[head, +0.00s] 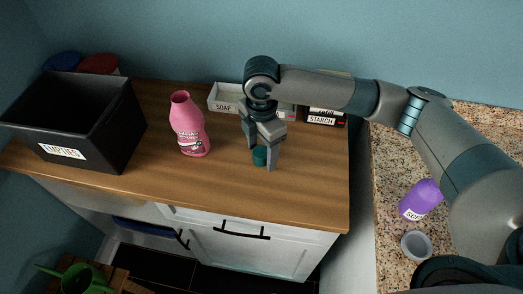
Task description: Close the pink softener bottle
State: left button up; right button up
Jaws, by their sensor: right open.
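The pink softener bottle (188,127) stands upright on the wooden counter, left of my right gripper. Its top is open and no cap is on its neck. A small dark teal cap-like piece (260,157) is on or just above the wood, right of the bottle; I cannot tell if it touches the counter. My right gripper (262,154) points down with its fingers open on either side of this piece. I cannot tell whether a finger touches it. My left gripper is not in view.
A black bin (110,138) labelled EMPTIES stands left of the bottle. A grey SOAP tray (220,90) and a black STARCH box (327,117) stand at the back. A purple bottle (421,200) and grey cup (416,246) are on the granite counter. The front wood is clear.

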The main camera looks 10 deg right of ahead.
aim_at(261, 151)
jog(key=shift+f, duration=0.15)
dwell(0.3)
jog(key=c, duration=1.1)
